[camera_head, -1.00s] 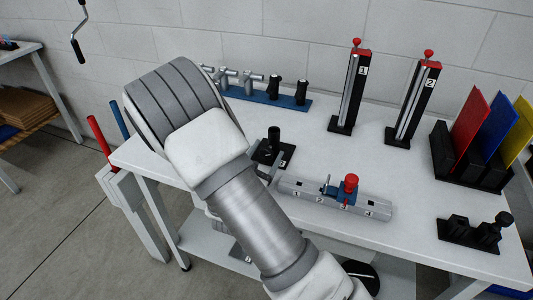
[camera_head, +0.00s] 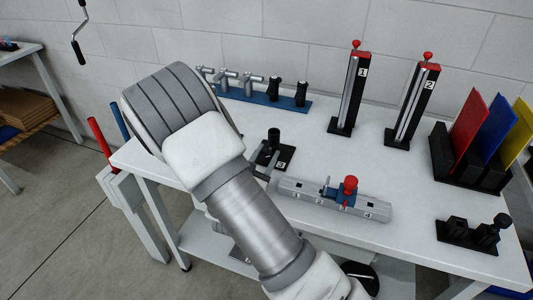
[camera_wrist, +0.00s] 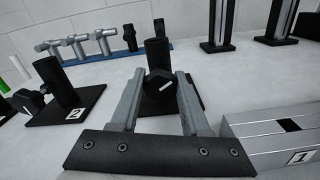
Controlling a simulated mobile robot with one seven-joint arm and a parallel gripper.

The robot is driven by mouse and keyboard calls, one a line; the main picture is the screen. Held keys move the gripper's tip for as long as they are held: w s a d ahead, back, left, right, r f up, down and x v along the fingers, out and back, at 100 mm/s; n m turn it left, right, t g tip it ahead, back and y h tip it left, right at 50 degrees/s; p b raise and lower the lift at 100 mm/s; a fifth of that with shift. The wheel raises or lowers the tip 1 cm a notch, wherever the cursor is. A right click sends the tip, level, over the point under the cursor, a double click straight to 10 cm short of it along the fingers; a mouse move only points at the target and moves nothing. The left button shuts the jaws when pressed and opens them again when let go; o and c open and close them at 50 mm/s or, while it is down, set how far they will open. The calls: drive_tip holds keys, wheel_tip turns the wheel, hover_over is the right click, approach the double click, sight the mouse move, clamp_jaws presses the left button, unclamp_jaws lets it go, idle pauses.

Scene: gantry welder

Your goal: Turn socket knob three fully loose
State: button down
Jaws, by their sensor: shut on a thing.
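Socket three is a black upright tube (camera_head: 274,135) on a black base plate marked 3 (camera_head: 285,160), near the left part of the white table. In the wrist view its tube (camera_wrist: 157,53) stands straight ahead. Its black knob (camera_wrist: 159,82) is on the near side, with a white line slanting up to the right. My gripper (camera_wrist: 160,90) is shut on the knob, one grey finger on each side. In the head view my arm hides most of the gripper; only grey finger parts (camera_head: 263,174) show beside the plate.
Socket two (camera_wrist: 70,96), with its own knob, stands close on the left in the wrist view. A grey numbered rail (camera_head: 330,197) with a red-knobbed blue slider (camera_head: 348,188) lies close on the right. A blue rack (camera_head: 262,97) stands behind.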

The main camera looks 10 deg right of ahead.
drive_tip(key=n+p, duration=0.2)
drive_tip(key=n, duration=0.1)
drive_tip(key=shift+r, duration=0.2)
drive_tip(key=n+p, duration=0.3)
drive_tip(key=shift+n, duration=0.3)
drive_tip(key=shift+a+f+n+p, duration=0.1)
drive_tip(key=shift+f+n+p, duration=0.1)
drive_tip(key=shift+n+p, duration=2.05)
drive_tip(key=shift+n, duration=0.35)
drive_tip(key=shift+c, duration=1.9)
unclamp_jaws()
drive_tip(key=v, duration=1.7)
drive_tip(key=shift+b, duration=0.35)
drive_tip(key=shift+s+a, duration=0.1)
drive_tip(key=shift+s, duration=0.05)
